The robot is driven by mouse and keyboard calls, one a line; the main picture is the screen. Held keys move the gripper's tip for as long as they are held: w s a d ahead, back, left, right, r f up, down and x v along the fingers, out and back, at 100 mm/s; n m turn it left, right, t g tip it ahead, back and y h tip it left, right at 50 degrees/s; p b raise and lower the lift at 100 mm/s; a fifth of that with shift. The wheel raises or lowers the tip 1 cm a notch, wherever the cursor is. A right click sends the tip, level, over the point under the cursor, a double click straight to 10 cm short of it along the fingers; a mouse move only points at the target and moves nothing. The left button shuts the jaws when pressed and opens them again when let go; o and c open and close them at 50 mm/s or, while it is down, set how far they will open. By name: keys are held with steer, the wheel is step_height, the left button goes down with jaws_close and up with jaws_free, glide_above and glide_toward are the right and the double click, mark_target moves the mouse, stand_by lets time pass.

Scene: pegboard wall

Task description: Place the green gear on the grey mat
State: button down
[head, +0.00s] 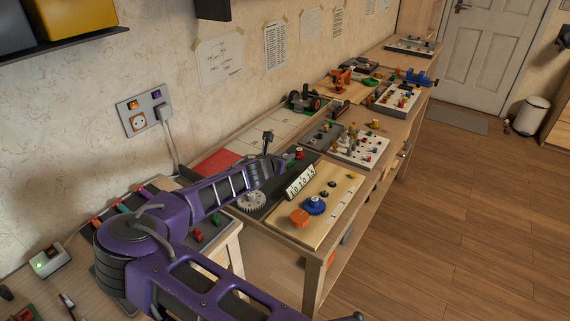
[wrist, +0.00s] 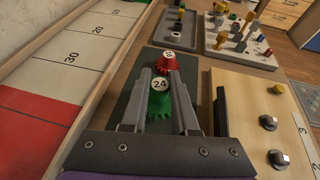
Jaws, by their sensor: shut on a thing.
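The green gear (wrist: 159,104), with a white cap marked 24, sits between the two fingers of my gripper (wrist: 162,100) in the wrist view. The fingers are shut on it. The dark grey mat (wrist: 150,62) lies below and around it; I cannot tell whether the gear touches the mat. A red gear (wrist: 167,62) with a white cap is just beyond the green gear on the mat. In the head view my gripper (head: 280,165) is over the far part of the mat (head: 272,207), and the green gear is mostly hidden there.
A white gear (head: 252,201) lies on the near part of the mat. A numbered card (head: 300,182) stands between. A red-and-white numbered strip (wrist: 74,47) runs left.

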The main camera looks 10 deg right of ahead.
step_height(320, 180, down, 2)
steer(key=shift+f, duration=0.2)
steer(key=c, duration=0.7)
jaws_free()
steer(key=shift+r, duration=0.1)
steer(key=p+v, duration=0.1)
steer(key=v, duration=1.1)
steer(key=shift+p, duration=0.3)
